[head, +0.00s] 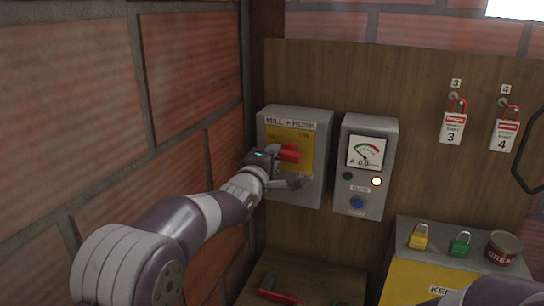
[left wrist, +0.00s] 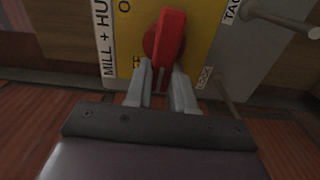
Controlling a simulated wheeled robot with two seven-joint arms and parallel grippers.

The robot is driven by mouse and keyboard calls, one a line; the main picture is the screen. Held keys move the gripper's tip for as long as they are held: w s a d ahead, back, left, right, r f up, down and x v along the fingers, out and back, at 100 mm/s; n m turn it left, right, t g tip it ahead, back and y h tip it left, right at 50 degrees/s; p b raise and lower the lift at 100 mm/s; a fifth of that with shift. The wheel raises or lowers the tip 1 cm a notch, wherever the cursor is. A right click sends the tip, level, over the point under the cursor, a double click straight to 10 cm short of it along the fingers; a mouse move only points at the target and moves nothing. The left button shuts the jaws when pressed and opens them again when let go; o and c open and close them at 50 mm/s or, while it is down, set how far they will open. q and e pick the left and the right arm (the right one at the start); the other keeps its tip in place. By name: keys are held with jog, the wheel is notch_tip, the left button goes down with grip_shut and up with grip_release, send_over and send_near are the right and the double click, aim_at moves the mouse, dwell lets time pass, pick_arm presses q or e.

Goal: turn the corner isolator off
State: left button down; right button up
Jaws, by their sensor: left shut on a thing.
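The corner isolator (head: 318,185) is a grey box on the wooden board, labelled "MILL + HU…", with a yellow plate and a red rotary handle (head: 290,153). In the left wrist view the red handle (left wrist: 169,42) stands lengthwise in the picture in front of the yellow plate. My left gripper (head: 277,165) is at the isolator's front. In the left wrist view its two fingers (left wrist: 163,85) are closed on the lower end of the handle. "ON" is readable at the plate's upper right in the head view; the handle's exact setting is unclear. My right gripper is not visible.
A grey meter box (head: 364,165) with a lit white lamp and blue button stands just right of the isolator. A brick wall (head: 185,75) is close on the left. Padlocks (head: 418,237) and a tin (head: 503,247) sit on a cabinet at lower right.

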pick_arm(q)
jog(key=shift+r+n, duration=0.1)
jog(key=shift+n, duration=0.3)
jog(key=c, duration=1.1)
grip_release()
jog(key=shift+o, duration=0.7)
jog(key=shift+w+d, duration=0.15)
jog(key=b+v, duration=0.4)
jog(key=v, duration=0.8)
jog(key=shift+s+b, duration=0.35)
jog(key=shift+b, duration=0.05)
